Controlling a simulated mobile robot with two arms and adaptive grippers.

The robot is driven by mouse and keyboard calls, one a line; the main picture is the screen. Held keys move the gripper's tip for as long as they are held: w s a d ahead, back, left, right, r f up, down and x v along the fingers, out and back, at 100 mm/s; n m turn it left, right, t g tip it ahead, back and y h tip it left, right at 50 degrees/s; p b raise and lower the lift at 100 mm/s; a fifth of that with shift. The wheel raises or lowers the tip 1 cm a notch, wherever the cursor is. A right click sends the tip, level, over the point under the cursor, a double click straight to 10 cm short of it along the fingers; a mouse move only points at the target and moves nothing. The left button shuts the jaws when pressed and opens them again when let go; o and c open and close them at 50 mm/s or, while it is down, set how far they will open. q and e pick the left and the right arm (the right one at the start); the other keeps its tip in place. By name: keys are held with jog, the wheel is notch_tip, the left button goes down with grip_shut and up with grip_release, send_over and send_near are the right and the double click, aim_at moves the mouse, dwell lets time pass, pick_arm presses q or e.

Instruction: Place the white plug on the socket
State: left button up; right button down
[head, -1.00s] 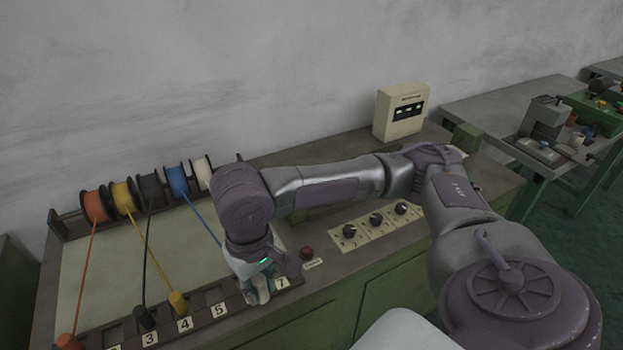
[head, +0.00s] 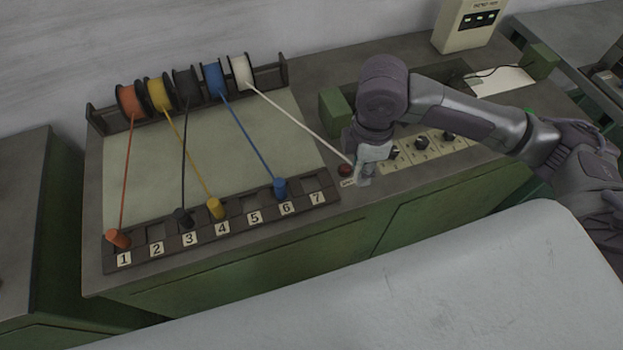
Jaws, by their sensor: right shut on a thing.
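My right gripper (head: 364,178) is shut at the white cable's end, to the right of the numbered socket strip (head: 170,247). The white cable (head: 300,124) runs taut from the white spool (head: 241,70) to this gripper. The white plug in the jaws is mostly hidden by the fingers. An orange plug (head: 117,238) is at socket 1, a black plug (head: 183,217) at 3, a yellow plug (head: 216,208) at 4 and a blue plug (head: 280,187) at 6. Sockets 2, 5 and 7 look empty. My left gripper is out of view.
A red button (head: 345,170) is close beside the right gripper. A panel with black knobs (head: 421,144) and a green block (head: 335,107) are nearby. A cream box (head: 467,24) stands at the back right. The pale board (head: 215,150) is crossed by the cables.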

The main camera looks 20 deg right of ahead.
aim_at(310, 186)
jog(key=w+a+f, duration=0.2)
jog(key=w+a+f+p, duration=0.1)
jog(key=w+a+f, duration=0.1)
jog(key=a, duration=0.1)
jog(key=w+a+f, duration=0.2)
jog(key=w, duration=0.1)
jog(key=shift+a+p, duration=0.35)
jog(key=shift+w+a+f, duration=0.15)
jog(key=shift+a+f, duration=0.15)
jog(key=shift+f, duration=0.1)
notch_tip(310, 186, down, 3)
jog(key=shift+f+p, duration=0.15)
jog(key=shift+p, duration=0.35)
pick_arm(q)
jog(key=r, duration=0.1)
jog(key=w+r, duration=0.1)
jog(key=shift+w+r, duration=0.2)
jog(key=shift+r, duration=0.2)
pick_arm(e)
jog(key=shift+f, duration=0.25)
jog(key=shift+f, duration=0.15)
jog(key=c, duration=0.9)
grip_release()
